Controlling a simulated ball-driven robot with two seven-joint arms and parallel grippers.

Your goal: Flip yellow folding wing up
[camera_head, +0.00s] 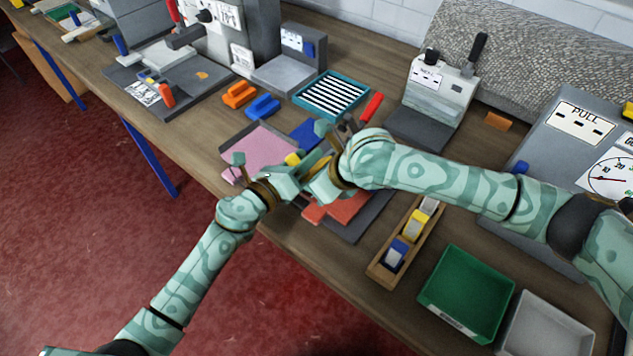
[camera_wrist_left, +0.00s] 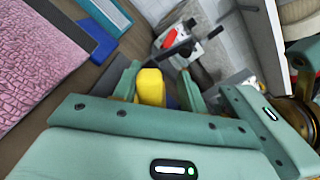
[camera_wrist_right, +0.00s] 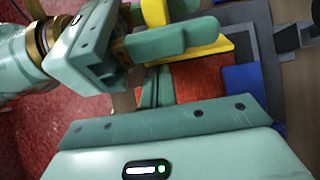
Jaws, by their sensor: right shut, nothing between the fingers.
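The yellow wing (camera_head: 292,159) is mostly hidden by my grippers in the head view. In the right wrist view its flat yellow panel (camera_wrist_right: 208,50) lies beside a red panel, and a raised yellow tab (camera_wrist_right: 155,13) stands at my left gripper. My left gripper (camera_head: 312,161) is at the wing. In the left wrist view its fingers (camera_wrist_left: 160,88) stand apart on either side of the yellow tab (camera_wrist_left: 150,86), with a gap at the right finger. My right gripper (camera_wrist_right: 155,88) is shut and empty over the red panel, close beside the left gripper. The wing's tilt is unclear.
Pink (camera_head: 262,150), blue (camera_head: 306,133) and red (camera_head: 350,207) panels surround the yellow one. A wooden tray (camera_head: 392,268) of coloured blocks and a green bin (camera_head: 465,292) stand right. A striped teal-framed panel (camera_head: 332,94) lies behind. My two arms nearly touch.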

